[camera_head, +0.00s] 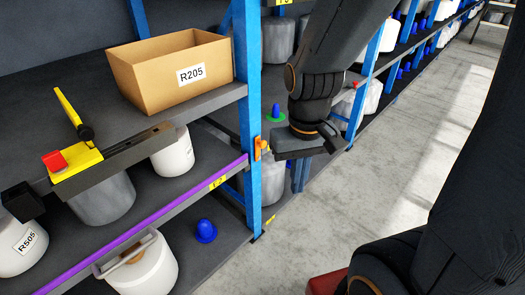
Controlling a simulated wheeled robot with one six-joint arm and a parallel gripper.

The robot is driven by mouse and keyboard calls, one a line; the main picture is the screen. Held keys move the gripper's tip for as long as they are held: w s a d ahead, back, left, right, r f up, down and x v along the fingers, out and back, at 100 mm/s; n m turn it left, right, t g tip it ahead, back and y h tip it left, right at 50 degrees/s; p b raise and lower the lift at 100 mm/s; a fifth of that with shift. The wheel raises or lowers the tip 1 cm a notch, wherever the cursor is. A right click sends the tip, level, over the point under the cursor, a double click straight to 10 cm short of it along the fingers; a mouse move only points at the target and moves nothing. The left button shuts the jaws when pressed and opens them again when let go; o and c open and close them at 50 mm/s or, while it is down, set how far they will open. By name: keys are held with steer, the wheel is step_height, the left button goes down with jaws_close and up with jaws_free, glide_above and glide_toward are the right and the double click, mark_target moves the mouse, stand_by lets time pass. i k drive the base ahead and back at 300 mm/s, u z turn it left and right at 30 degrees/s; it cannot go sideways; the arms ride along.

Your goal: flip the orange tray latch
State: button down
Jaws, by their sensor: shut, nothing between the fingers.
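The orange tray latch (260,148) is a small piece on the blue shelf post, near the shelf's front edge. My gripper (284,147) is dark and shut with nothing in it. It is just right of the latch, at about the same height in the picture. A narrow gap seems to lie between them, but I cannot tell for sure whether they touch. The gripper's fingertips are small and dark here. The far side of the latch is hidden.
A cardboard box labelled R205 (160,84) stands on the upper shelf. A yellow device with a red button (75,165) sits at the left. White and grey bobbins (173,155) and a blue cone (206,231) are on lower shelves. The aisle floor (410,150) at right is clear.

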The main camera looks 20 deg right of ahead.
mark_target(258, 144)
steer(key=k, duration=0.65)
steer(key=z, duration=0.85)
steer(key=i, duration=1.5)
steer(key=u, duration=0.8)
